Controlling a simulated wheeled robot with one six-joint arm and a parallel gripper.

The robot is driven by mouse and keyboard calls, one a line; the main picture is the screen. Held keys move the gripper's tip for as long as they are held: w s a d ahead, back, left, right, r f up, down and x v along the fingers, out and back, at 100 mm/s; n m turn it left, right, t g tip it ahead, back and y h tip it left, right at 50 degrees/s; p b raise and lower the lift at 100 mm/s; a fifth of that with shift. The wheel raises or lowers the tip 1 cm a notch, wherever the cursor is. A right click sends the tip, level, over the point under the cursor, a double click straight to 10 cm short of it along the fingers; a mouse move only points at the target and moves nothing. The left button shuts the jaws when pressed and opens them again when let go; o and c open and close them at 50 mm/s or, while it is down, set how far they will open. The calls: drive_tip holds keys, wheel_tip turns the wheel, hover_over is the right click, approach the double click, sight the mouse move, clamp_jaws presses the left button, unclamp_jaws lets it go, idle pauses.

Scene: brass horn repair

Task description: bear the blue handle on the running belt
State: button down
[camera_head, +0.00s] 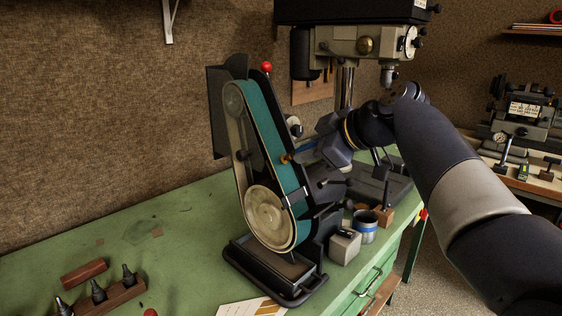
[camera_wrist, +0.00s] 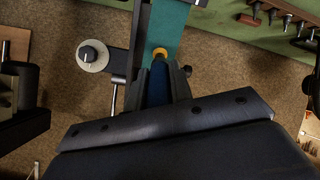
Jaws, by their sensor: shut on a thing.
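The belt sander (camera_head: 262,218) stands on the green bench with its teal belt (camera_head: 268,130) sloping upward. The belt also shows at the top of the wrist view (camera_wrist: 170,28). My gripper (camera_head: 312,158) is at the right side of the belt, shut on the blue handle (camera_wrist: 158,88). The handle is mostly hidden between the fingers. Its yellow-orange end (camera_wrist: 160,53) points at the belt and appears at the belt's surface; I cannot tell whether it touches. That end also shows small in the head view, at the belt's edge. Whether the belt runs cannot be seen.
A drill press (camera_head: 365,42) stands behind my gripper. A blue-banded tin (camera_head: 365,226) and a pale block (camera_head: 345,246) sit right of the sander's foot. A wooden tool rack (camera_head: 112,298) is at the front left. The bench left of the sander is mostly clear.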

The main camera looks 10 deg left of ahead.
drive_tip(key=shift+w+a+f, duration=0.3)
drive_tip(key=shift+w+a, duration=0.05)
drive_tip(key=shift+a, duration=0.1)
idle(0.4)
drive_tip(key=shift+b, duration=0.8)
idle(1.5)
drive_tip(key=v, duration=0.7)
idle(0.4)
idle(0.4)
